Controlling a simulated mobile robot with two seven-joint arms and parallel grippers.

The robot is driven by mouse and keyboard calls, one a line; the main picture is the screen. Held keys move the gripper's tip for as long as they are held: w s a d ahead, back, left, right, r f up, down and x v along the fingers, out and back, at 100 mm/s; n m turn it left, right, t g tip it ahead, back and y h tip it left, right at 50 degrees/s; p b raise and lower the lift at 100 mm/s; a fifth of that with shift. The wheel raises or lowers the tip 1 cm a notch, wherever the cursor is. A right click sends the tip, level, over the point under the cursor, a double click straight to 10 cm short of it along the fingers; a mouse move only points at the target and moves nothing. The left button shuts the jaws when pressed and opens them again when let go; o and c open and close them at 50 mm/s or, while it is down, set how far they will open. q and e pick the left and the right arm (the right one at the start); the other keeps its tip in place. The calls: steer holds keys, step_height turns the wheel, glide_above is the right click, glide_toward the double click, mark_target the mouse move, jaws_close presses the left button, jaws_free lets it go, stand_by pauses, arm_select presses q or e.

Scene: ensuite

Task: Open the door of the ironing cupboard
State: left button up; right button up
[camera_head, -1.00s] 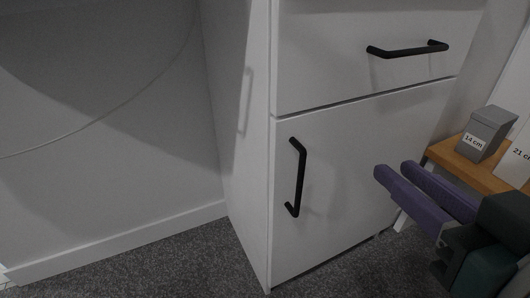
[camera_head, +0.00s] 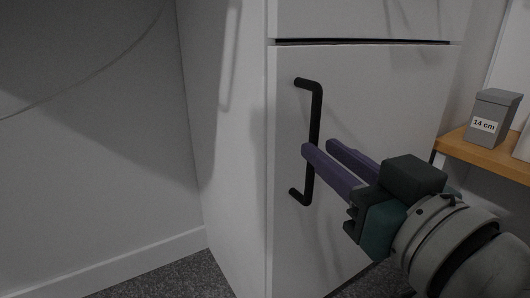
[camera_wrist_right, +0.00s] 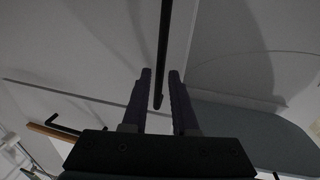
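The cupboard door (camera_head: 385,100) is a plain light-grey panel below a drawer front and looks closed. Its black vertical bar handle (camera_head: 315,110) is near the door's left edge. My right gripper (camera_head: 318,147) has its purple fingers apart at the handle's middle, and the nearer finger hides part of the bar. In the right wrist view the handle (camera_wrist_right: 164,45) runs down between the two open fingers (camera_wrist_right: 160,76), with a gap visible on either side. The fingers do not look closed on it. My left gripper is out of view.
A wooden shelf (camera_head: 485,160) at the right carries a grey box marked 14 cm (camera_head: 493,118). The cupboard's side panel (camera_head: 230,130) and a wall (camera_head: 90,190) lie left. Dark carpet (camera_head: 170,272) shows at the bottom.

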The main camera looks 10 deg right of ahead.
steer(key=shift+w+a+b, duration=0.15)
steer(key=shift+w+b, duration=0.2)
steer(key=shift+w, duration=0.6)
steer(key=shift+w+a+b, duration=0.15)
steer(key=shift+w+b, duration=0.15)
steer(key=shift+w, duration=0.65)
steer(key=shift+c, duration=0.3)
jaws_close()
